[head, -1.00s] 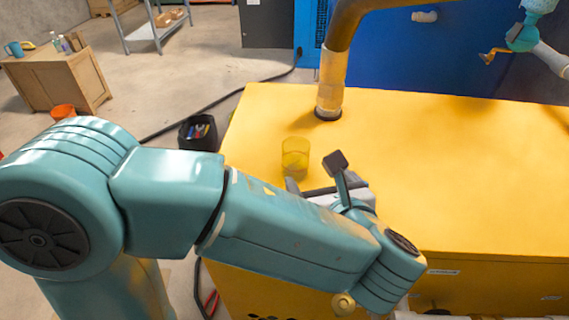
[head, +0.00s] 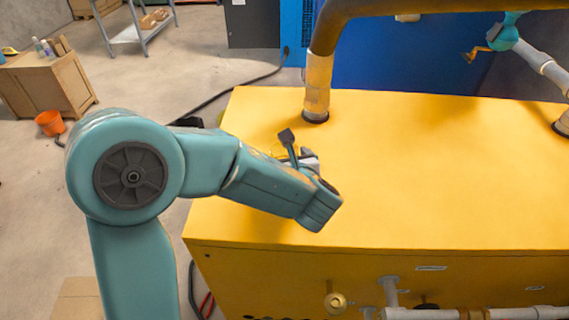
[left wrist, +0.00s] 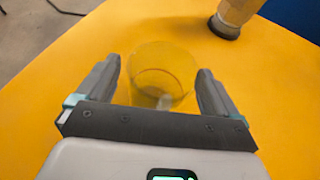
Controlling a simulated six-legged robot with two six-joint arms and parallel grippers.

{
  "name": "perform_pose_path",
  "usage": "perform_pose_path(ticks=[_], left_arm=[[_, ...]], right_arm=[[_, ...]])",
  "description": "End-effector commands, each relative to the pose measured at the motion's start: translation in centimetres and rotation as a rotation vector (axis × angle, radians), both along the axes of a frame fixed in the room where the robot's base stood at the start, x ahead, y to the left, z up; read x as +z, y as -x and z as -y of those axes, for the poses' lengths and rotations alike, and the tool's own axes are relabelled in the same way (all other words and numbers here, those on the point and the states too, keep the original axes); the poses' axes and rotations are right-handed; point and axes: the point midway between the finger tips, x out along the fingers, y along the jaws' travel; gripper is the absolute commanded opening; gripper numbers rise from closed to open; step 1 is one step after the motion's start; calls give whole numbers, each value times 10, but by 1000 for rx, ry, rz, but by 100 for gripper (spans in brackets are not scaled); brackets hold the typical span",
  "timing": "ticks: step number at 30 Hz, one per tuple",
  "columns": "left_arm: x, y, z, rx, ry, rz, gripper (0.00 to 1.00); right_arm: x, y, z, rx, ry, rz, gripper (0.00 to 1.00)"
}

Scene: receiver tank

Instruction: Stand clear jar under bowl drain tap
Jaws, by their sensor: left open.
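The clear jar (left wrist: 160,82) stands upright on the yellow tank top, its yellow look coming from the surface behind it. In the left wrist view my left gripper (left wrist: 160,72) is open, with one finger on each side of the jar. I cannot tell whether either finger touches it. In the head view the left gripper (head: 283,152) is partly hidden by my arm, and only a faint part of the jar shows there. A round brass fitting (head: 336,302), possibly the drain tap, sticks out low on the tank's front. My right gripper is not in view.
The yellow tank top (head: 430,170) is broad and clear to the right. A thick pipe (head: 317,85) rises from its back left. White piping (head: 430,313) runs along the lower front.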

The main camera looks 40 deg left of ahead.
Motion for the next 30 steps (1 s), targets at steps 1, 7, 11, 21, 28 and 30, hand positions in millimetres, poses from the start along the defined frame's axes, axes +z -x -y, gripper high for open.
perform_pose_path(ticks=[1,7,11,21,28,30], left_arm=[[-1,-2,-2,1,0,0,94],[-2,-3,-2,-1,0,2,94],[-2,-2,-2,-1,0,2,59],[-1,-2,-2,-1,0,2,32],[18,-3,-2,1,0,6,32],[32,-3,-2,0,2,10,32]], right_arm=[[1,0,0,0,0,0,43],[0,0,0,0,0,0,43],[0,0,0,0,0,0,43],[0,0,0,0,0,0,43],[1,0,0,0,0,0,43],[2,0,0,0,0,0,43]])
